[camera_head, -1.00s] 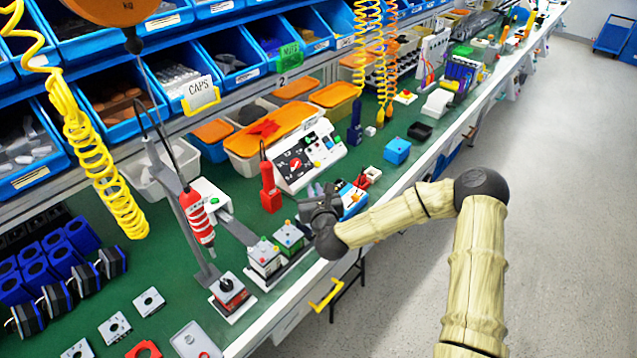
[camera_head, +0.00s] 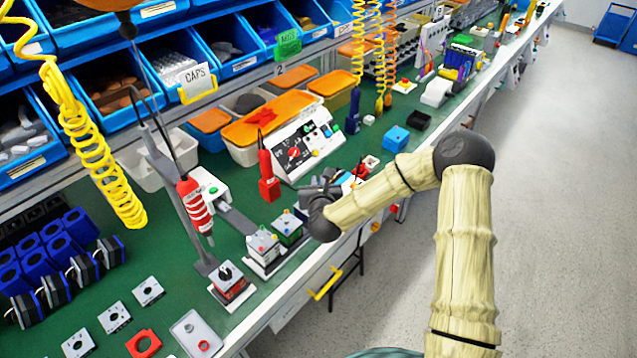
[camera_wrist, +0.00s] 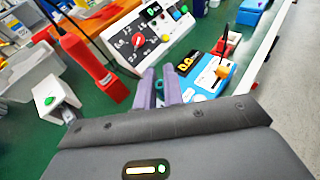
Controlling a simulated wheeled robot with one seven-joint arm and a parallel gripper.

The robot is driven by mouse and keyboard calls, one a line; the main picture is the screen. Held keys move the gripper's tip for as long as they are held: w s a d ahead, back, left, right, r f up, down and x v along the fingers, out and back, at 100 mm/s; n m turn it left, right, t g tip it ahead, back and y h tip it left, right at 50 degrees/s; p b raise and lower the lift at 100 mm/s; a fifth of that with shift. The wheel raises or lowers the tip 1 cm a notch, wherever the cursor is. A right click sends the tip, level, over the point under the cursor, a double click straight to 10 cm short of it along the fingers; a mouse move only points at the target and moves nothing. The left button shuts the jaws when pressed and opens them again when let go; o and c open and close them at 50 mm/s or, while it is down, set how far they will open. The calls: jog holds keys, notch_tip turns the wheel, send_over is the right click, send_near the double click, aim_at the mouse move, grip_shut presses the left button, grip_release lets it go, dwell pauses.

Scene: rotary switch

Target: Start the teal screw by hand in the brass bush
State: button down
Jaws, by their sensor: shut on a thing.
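My gripper (camera_head: 322,188) is low over the green bench near its front edge; in the wrist view its two pale purple fingers (camera_wrist: 160,88) point away from the camera. A small teal piece, which looks like the teal screw (camera_wrist: 159,86), shows between the fingers, and they are shut on it. Most of it is hidden by the fingers. I cannot make out the brass bush in either view. A blue and white device with a yellow display (camera_wrist: 205,72) stands just right of the fingers.
A white control box with a red dial (camera_head: 303,146) stands behind the gripper. A red part (camera_wrist: 226,45) lies beyond the blue device. The aisle at right is clear.

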jog(key=shift+f+b, duration=1.95)
jog(key=shift+f, duration=0.55)
jog(key=shift+f+b, duration=1)
jog(key=shift+b, duration=0.25)
dwell(0.3)
jog(key=c, duration=1.4)
grip_release()
jog(key=shift+r, duration=0.1)
jog(key=shift+c, duration=0.2)
jog(key=shift+a, duration=0.1)
jog(key=shift+s, duration=0.15)
jog(key=p+v, duration=0.3)
jog(key=v, duration=1.1)
jog(key=shift+r, duration=0.35)
